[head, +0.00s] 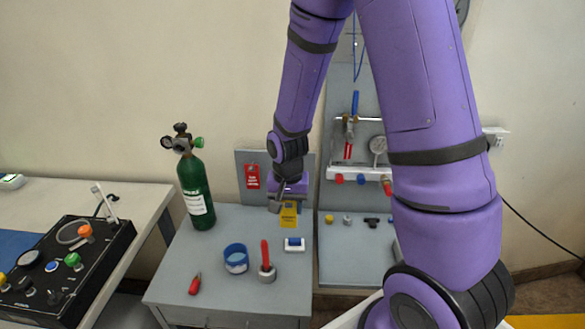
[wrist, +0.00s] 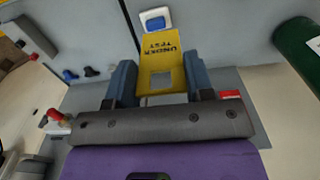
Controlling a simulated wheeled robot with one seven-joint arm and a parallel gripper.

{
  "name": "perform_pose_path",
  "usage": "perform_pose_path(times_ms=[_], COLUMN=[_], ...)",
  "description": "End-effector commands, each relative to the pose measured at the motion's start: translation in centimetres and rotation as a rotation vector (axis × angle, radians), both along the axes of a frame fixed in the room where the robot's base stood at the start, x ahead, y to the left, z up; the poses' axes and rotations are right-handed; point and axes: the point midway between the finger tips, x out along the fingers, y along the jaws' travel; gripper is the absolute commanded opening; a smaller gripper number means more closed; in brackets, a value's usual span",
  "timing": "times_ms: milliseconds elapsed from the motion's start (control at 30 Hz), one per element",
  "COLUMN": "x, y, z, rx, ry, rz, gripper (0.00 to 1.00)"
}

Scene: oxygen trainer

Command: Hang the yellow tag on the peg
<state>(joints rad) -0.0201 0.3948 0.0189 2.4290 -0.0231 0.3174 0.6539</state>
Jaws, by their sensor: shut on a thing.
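The yellow tag (head: 289,214) is in my gripper (head: 281,203), above the back of the grey table and in front of the small grey wall panel (head: 242,160). In the wrist view the tag (wrist: 160,55) sits between the two blue-grey fingers of my gripper (wrist: 160,75). Its black lettering and a square opening show there. A red tag (head: 252,177) hangs on the panel, left of my gripper. I cannot make out a bare peg; my wrist and gripper cover part of the panel.
On the table (head: 215,292) stand a green cylinder (head: 196,190), a blue-rimmed round container (head: 236,259), a grey holder with a red upright piece (head: 266,262) and a white-and-blue block (head: 294,244). A red-handled item (head: 195,284) lies in front. A gauge panel is at right.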

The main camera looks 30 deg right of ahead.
Motion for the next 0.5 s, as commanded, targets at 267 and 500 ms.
perform_pose_path(times_ms=[267, 500], x=[0.1, 3.2], y=[-0.1, -2.2], z=[0.0, 0.0], rx=[0.0, 0.0], ry=[0.0, -0.001], rz=[0.0, -0.003], gripper=[0.26, 0.26])
